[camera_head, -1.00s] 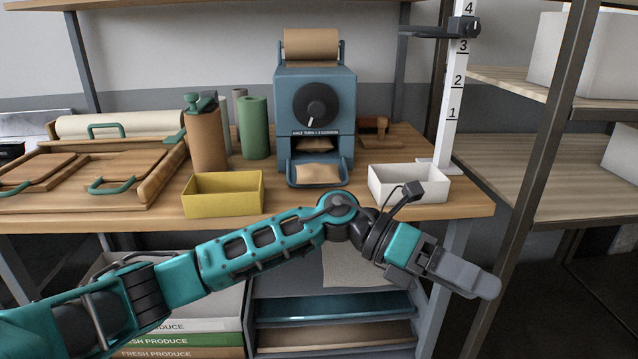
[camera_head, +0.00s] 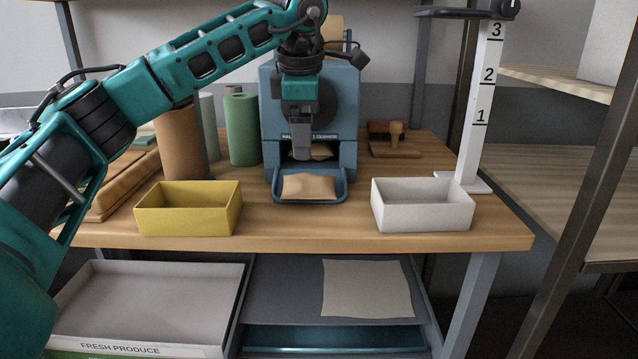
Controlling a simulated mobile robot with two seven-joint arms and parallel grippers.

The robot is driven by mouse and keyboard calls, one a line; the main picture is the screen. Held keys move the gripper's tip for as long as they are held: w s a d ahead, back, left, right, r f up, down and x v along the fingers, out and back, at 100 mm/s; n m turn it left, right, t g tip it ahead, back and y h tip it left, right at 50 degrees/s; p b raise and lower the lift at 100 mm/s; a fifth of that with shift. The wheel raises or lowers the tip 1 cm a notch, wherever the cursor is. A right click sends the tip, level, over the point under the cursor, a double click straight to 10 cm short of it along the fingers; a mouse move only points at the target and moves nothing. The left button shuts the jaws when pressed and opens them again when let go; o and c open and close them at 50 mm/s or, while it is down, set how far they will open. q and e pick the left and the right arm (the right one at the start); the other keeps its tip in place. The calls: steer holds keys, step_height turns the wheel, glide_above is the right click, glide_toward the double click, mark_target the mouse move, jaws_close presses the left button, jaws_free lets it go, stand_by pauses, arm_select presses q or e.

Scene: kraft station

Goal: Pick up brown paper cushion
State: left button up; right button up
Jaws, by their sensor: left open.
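A brown paper cushion (camera_head: 308,187) lies in the front tray of the blue dispenser machine (camera_head: 268,132). A second piece of brown paper (camera_head: 321,151) shows in the machine's opening above it. My left gripper (camera_head: 302,153) is open and points down in front of the machine, just above and behind the cushion's upper edge. It looks apart from the cushion. I see the jaws edge-on, so the gap between them is hidden. The arm hides most of the machine's dial and paper roll. My right gripper is not in view.
A yellow bin (camera_head: 188,221) stands left of the machine and a white bin (camera_head: 422,218) stands right. Brown and green rolls (camera_head: 242,130) stand at the back left. A numbered white post (camera_head: 474,125) rises at the right. The table front between the bins is clear.

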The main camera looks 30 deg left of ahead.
mark_target(305, 178)
arm_select(q)
steer(key=x, duration=0.3)
steer(key=b+x, duration=0.1)
steer(key=x, duration=0.2)
steer(key=shift+s+f, duration=0.15)
steer(key=shift+s, duration=0.05)
steer(key=shift+w+b+x, duration=0.2)
steer(key=shift+b+x, duration=0.65)
steer(key=shift+x, duration=2.15)
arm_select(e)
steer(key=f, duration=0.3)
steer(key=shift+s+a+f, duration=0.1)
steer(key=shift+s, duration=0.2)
arm_select(q)
steer(key=shift+c, duration=0.2)
steer(key=c, duration=0.7)
steer(key=shift+o, duration=0.2)
